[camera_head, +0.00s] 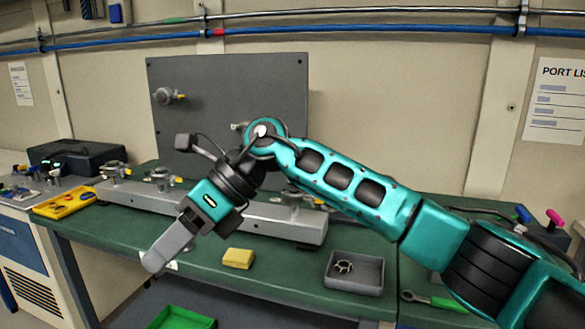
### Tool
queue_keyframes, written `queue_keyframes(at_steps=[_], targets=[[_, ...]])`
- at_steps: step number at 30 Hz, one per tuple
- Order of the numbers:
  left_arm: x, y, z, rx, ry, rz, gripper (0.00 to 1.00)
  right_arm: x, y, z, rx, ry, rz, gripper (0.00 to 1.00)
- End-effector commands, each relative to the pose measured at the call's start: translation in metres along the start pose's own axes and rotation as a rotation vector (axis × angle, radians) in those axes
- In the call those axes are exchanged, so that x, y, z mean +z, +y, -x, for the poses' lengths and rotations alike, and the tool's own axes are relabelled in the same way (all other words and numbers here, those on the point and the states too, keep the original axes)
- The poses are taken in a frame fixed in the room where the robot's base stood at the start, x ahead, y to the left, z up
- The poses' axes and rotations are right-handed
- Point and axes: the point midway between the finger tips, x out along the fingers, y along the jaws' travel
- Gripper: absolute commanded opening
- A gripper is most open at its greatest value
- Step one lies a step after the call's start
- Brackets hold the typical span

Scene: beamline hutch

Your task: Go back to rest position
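My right arm, teal and black, reaches in from the right across the green-topped bench (115,226). My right gripper (152,262) points down and to the left at the bench's front edge. Its grey fingers are seen side-on as one shape, so whether they are open or shut cannot be told. Nothing is seen hanging from them. My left gripper is not in view.
A yellow block (238,258) and a grey tray (355,283) holding a small metal part lie near the bench's front. A grey rail (265,220) with fittings runs behind. An upright dark panel (228,85) stands at the back. A green bin (182,318) sits below the front edge.

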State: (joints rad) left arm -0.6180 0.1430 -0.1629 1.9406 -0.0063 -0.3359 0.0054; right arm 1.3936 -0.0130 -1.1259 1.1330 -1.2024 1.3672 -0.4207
Motion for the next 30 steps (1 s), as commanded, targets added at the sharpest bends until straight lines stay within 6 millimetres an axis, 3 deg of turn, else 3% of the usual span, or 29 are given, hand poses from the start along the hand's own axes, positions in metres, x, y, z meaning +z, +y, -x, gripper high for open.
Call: queue_keyframes(at_steps=[3,6,11,16,20,23,27,30], targets=[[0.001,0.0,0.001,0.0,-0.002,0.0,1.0,0.005,0.013,-0.021,0.178,-0.264,-0.132,0.36],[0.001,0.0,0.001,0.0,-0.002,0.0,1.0,0.011,0.019,-0.023,0.306,-0.48,-0.264,0.36],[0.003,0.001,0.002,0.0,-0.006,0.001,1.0,0.006,0.011,-0.008,0.486,-0.814,-0.521,0.36],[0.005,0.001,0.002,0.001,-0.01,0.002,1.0,-0.026,-0.019,0.017,0.639,-1.15,-0.839,0.36],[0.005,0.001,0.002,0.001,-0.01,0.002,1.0,-0.075,-0.049,0.032,0.73,-1.39,-1.11,0.36],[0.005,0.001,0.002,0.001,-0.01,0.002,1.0,-0.125,-0.07,0.037,0.785,-1.565,-1.328,0.36],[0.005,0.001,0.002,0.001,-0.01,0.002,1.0,-0.211,-0.09,0.033,0.834,-1.792,-1.646,0.36],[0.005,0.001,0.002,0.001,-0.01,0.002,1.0,-0.279,-0.093,0.022,0.848,-1.942,-1.88,0.36]])
